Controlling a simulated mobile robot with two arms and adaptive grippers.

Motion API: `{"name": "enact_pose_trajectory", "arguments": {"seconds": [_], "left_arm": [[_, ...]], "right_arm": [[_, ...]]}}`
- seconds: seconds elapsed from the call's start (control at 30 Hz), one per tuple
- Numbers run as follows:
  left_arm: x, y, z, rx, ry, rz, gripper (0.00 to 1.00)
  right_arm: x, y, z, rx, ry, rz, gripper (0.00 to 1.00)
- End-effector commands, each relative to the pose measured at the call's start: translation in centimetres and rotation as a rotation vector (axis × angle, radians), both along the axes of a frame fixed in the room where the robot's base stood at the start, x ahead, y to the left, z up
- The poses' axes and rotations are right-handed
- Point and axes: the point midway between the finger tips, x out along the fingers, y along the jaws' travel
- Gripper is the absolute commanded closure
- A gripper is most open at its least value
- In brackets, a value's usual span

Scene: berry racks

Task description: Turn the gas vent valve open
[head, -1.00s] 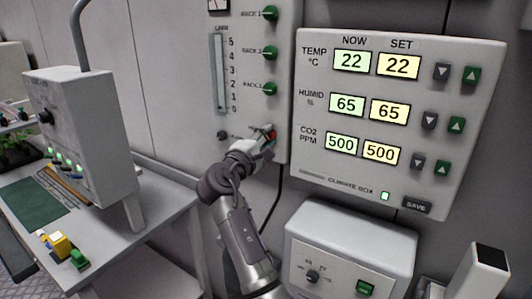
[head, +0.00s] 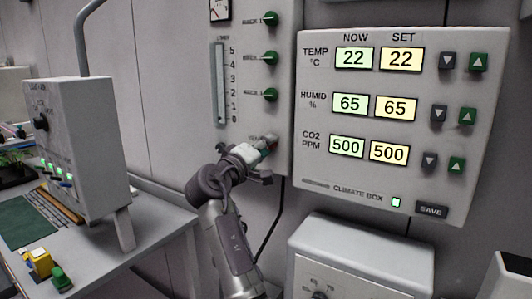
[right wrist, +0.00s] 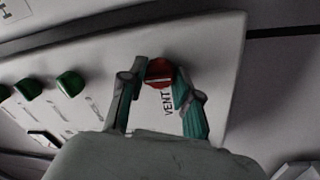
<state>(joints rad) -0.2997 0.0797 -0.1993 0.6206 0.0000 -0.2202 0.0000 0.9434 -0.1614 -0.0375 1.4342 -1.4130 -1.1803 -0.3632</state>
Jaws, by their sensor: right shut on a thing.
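The red vent valve knob (right wrist: 159,72) sits on the pale gas panel (right wrist: 215,60), with the word VENT printed beside it in the right wrist view. My right gripper (right wrist: 158,80) has one finger on each side of the knob and is shut on it. In the head view my right gripper (head: 266,146) is at the lower right of the gas panel (head: 240,100) and mostly hides the knob. My left gripper is not in view.
Several green valves (head: 270,57) and a flow tube (head: 220,85) are above my gripper. The climate box (head: 390,185) is close on the right, with another box (head: 365,250) below. A bench with a grey box (head: 80,130) stands at left.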

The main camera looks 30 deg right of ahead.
Motion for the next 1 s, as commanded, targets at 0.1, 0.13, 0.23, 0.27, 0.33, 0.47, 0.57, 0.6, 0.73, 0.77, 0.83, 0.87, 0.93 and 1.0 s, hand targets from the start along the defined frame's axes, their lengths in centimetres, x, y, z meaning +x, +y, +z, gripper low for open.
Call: {"name": "enact_pose_trajectory", "arguments": {"seconds": [0.1, 0.13, 0.23, 0.27, 0.33, 0.47, 0.57, 0.6, 0.73, 0.77, 0.83, 0.87, 0.93, 1.0], "left_arm": [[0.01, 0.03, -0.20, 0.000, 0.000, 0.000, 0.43], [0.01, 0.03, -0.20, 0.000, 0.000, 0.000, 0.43], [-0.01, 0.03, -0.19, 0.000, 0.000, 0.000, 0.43], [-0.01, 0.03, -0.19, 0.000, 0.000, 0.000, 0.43], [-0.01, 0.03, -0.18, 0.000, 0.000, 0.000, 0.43], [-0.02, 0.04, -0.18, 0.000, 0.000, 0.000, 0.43], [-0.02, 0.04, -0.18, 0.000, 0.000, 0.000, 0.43], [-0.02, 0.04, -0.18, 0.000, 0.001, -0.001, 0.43], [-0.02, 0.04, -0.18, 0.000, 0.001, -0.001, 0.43], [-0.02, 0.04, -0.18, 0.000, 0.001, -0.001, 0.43], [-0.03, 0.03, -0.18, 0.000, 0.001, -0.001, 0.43], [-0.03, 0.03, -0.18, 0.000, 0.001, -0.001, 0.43], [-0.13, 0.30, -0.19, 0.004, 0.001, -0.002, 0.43], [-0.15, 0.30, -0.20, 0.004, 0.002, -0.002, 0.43]], "right_arm": [[0.00, -0.07, -0.15, 0.008, -0.008, -0.002, 1.00], [0.00, -0.07, -0.15, 0.009, -0.009, -0.002, 1.00], [0.00, -0.06, -0.13, 0.011, -0.010, -0.002, 1.00], [0.01, -0.06, -0.13, 0.011, -0.010, -0.002, 1.00], [0.01, -0.06, -0.13, 0.011, -0.010, -0.002, 1.00], [0.01, -0.05, -0.14, 0.010, -0.010, -0.001, 1.00], [0.01, -0.05, -0.14, 0.010, -0.010, -0.001, 0.55], [0.02, -0.04, -0.13, 0.010, -0.010, -0.001, 0.48], [0.01, -0.03, -0.10, 0.009, -0.010, -0.001, 0.42], [0.02, -0.02, -0.10, 0.009, -0.010, -0.001, 0.42], [0.02, -0.01, -0.08, 0.009, -0.010, -0.001, 0.42], [0.01, -0.01, -0.07, 0.009, -0.010, -0.001, 0.42], [-0.01, 0.06, -0.07, 0.008, -0.010, 0.000, 0.42], [-0.17, 0.42, -0.13, 0.008, -0.010, 0.001, 0.42]]}}
